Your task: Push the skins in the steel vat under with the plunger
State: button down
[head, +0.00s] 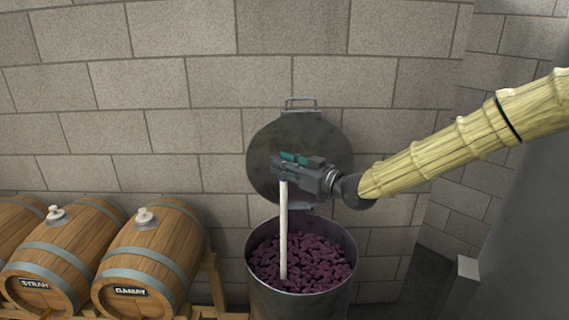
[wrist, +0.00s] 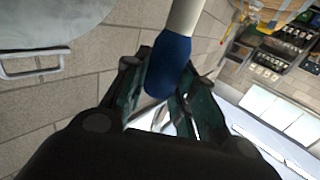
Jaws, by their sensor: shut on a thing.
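The steel vat (head: 300,306) stands against the wall in the head view, its round lid (head: 262,172) raised behind it. Dark purple skins (head: 315,262) fill it to below the rim. My gripper (head: 284,174) is above the vat, shut on the plunger. The plunger's pale shaft (head: 283,230) hangs almost upright from my gripper. Its lower end meets the skins; I cannot see its foot, nor tell how deep it is. In the wrist view my gripper (wrist: 160,95) has its fingers around the plunger's blue grip (wrist: 168,66).
Wooden barrels labelled Syrah (head: 38,265) and Gamay (head: 150,262) lie on a wooden rack at the left. A block wall (head: 180,100) stands close behind the vat. The lid's handle (wrist: 30,62) shows at the left of the wrist view.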

jog(key=shift+f+b, duration=1.15)
jog(key=shift+f, duration=0.85)
jog(key=shift+r, duration=0.15)
jog(key=shift+r+p, duration=3.05)
jog(key=shift+r, duration=2.85)
